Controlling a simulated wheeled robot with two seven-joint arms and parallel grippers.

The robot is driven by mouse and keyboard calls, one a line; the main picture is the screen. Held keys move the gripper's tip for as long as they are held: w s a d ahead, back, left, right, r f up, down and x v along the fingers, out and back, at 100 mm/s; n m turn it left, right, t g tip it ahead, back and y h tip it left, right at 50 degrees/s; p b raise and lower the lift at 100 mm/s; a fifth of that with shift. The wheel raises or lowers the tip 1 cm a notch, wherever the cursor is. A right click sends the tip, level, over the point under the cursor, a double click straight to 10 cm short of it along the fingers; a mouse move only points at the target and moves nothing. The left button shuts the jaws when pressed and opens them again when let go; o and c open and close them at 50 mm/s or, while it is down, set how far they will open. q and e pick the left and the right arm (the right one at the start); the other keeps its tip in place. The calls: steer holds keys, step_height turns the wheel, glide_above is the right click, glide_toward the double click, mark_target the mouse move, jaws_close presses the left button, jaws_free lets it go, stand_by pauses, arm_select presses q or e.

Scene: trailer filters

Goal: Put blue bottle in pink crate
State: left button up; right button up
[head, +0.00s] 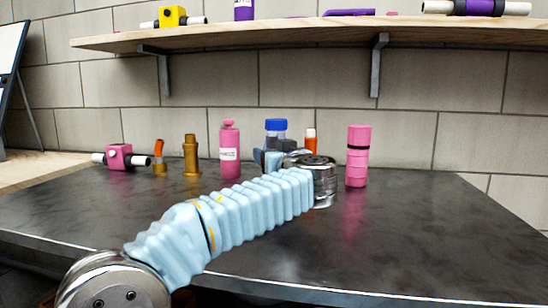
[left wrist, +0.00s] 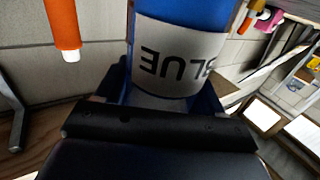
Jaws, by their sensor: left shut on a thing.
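The blue bottle (head: 276,128) has a blue cap and stands upright toward the back of the dark table in the head view. In the left wrist view the blue bottle (left wrist: 180,55) fills the middle, with a white label reading BLUE. My left gripper (head: 273,160) is shut on it, with the fingers at its two sides. The bottle's lower part is hidden by my gripper and wrist, so I cannot tell whether it touches the table. The pink crate is not in view. My right gripper is not in view.
A pink bottle (head: 230,152), a gold bottle (head: 191,156), an orange-topped item (head: 310,140) and a pink ridged cylinder (head: 357,157) stand nearby. A pink block with a rod (head: 118,157) is at the left. A wooden shelf (head: 300,36) hangs above. The table's right side is clear.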

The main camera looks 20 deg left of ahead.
arm_select(q)
steer(key=shift+f, duration=0.15)
steer(key=o, duration=1.3)
steer(key=shift+c, duration=0.2)
